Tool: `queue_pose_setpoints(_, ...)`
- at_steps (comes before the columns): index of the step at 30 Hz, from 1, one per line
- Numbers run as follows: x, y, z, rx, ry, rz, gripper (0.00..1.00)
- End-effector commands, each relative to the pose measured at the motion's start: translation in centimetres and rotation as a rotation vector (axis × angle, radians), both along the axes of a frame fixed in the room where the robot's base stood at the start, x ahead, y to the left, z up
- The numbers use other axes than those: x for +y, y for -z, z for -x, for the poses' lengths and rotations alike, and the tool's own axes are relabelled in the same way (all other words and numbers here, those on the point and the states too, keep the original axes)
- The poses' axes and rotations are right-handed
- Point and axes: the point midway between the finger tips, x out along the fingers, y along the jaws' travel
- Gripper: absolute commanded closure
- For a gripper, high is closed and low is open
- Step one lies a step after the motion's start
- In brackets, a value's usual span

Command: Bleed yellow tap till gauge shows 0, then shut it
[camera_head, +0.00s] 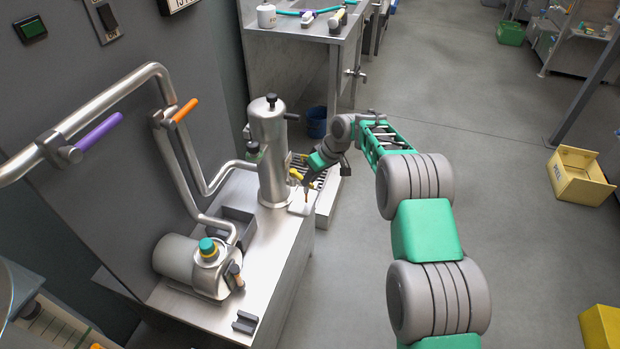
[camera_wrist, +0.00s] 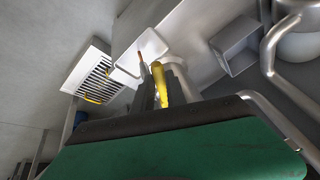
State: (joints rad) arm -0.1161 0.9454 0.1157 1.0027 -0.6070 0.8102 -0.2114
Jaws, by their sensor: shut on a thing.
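The yellow tap (camera_head: 296,174) sits low on the right side of an upright steel vessel (camera_head: 269,150). My gripper (camera_head: 305,184) is beside the vessel at the tap. In the wrist view, my gripper (camera_wrist: 158,92) is shut on the yellow tap (camera_wrist: 161,80), whose handle shows between and beyond the dark fingers. A thin orange-brown piece (camera_wrist: 142,66) shows just left of the fingers. I cannot make out a gauge face or a reading in either view.
A white tray (camera_head: 303,203) lies under the tap, and a slotted drain (camera_head: 325,185) is close to its right. Steel pipes with a purple-handled valve (camera_head: 100,131) and an orange-handled valve (camera_head: 184,111) run at the left. A motor (camera_head: 185,258) stands in front.

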Motion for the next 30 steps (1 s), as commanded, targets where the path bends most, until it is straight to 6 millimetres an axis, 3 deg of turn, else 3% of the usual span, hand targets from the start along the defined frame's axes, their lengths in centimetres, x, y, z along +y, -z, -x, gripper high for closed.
queue_pose_setpoints(12,0.01,0.18,0.06,0.002,-0.005,0.001,1.00)
queue_pose_setpoints(13,0.01,0.18,0.06,0.002,-0.005,0.001,0.81)
queue_pose_setpoints(20,-0.03,0.08,0.00,0.001,-0.005,0.001,0.62)
queue_pose_setpoints(30,-0.40,-0.74,-0.03,-0.002,-0.004,0.000,0.61)
